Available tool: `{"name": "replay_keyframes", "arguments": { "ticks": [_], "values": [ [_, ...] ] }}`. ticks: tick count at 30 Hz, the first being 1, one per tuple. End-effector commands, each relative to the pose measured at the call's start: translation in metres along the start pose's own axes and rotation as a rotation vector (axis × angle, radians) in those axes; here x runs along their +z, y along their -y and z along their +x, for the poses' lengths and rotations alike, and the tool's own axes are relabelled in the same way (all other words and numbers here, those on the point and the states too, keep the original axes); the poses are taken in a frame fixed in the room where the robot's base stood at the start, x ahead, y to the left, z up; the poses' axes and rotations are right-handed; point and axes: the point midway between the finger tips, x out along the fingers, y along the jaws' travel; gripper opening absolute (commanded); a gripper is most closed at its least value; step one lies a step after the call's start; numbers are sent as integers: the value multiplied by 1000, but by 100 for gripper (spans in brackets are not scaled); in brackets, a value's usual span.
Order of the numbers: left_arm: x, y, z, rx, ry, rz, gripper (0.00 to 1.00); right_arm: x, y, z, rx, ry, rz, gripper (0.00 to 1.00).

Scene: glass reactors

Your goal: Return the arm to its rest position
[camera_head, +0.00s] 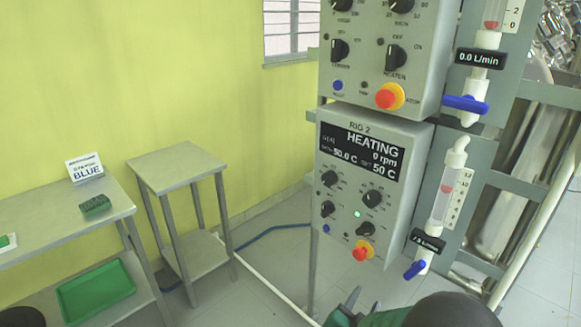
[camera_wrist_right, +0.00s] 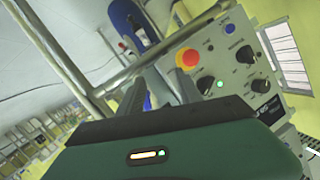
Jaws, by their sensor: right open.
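My right gripper (camera_head: 364,301) shows at the bottom edge of the head view, below the Rig 2 control box (camera_head: 370,185). Its two dark fingers are apart with nothing between them. I see no contact with the box, though the exact gap is hard to judge. The Rig 2 display (camera_head: 362,152) reads HEATING, 0 rpm, 50.0 C and set 50 C. A green light (camera_head: 357,214) is lit on its panel. My left gripper is not in view.
A flow meter (camera_head: 441,200) with a blue valve (camera_head: 415,269) hangs right of the box, and an upper control box (camera_head: 380,50) sits above. A red-yellow emergency knob (camera_head: 362,251) sticks out low.

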Motion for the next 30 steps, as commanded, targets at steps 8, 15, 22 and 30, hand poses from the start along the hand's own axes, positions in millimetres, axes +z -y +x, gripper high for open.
{"name": "replay_keyframes", "arguments": {
  "ticks": [8, 15, 22, 30],
  "values": [
    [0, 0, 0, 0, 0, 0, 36, 66, 9, -42, -277, 656, -318, 42],
    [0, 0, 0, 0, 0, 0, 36, 75, -71, -106, -274, 1025, -648, 42],
    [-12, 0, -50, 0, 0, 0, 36, 19, -101, -147, -221, 1180, -799, 42],
    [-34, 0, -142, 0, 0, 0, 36, -66, -64, -167, -222, 1180, -797, 42]
  ]
}}
